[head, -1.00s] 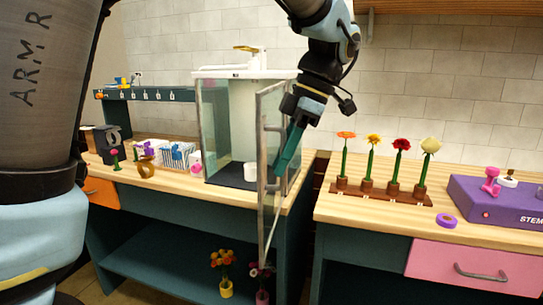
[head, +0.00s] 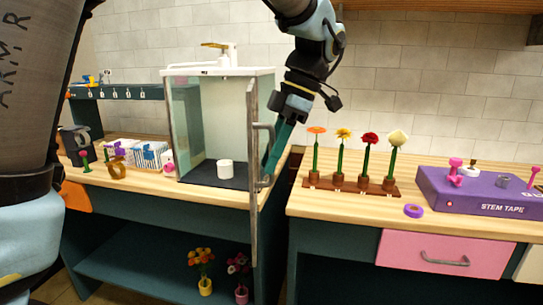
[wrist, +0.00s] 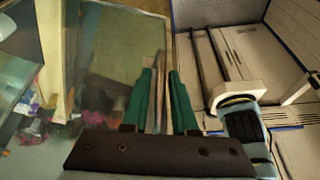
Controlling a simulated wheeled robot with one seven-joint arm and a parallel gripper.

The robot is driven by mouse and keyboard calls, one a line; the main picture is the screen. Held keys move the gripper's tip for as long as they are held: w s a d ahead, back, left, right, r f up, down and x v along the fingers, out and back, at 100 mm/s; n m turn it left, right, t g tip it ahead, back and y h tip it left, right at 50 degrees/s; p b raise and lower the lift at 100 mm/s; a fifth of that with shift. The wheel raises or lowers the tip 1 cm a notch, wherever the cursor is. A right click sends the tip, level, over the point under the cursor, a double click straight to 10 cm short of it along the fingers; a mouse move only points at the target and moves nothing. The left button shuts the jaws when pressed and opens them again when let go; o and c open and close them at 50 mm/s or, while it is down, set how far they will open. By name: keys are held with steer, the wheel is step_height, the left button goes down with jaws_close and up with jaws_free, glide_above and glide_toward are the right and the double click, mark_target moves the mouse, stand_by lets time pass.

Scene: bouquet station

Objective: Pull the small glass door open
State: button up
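The small glass door (head: 252,215) stands open at the right front of the glass cabinet (head: 222,72) and shows nearly edge-on in the head view. Its grey bar handle (head: 263,127) is on the right face. My gripper (head: 268,172) reaches down from the upper right, its green fingers at the handle. In the wrist view my gripper (wrist: 160,85) has its fingers close together on both sides of a thin upright strip, which looks like the handle. The exact contact is partly hidden. The door's glass (wrist: 115,60) fills the left of that view.
A white cup (head: 225,169) stands on the cabinet's dark floor. To the right, several flowers stand in a brown rack (head: 350,186), beside a purple ring (head: 413,211) and a purple stem tape box (head: 480,190). Potted flowers (head: 205,287) sit low beneath the door.

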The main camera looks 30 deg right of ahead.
steer(key=shift+o, duration=1.3)
steer(key=b+v, duration=0.1)
steer(key=v, duration=0.9)
steer(key=shift+d+r, duration=0.2)
steer(key=shift+r, duration=0.1)
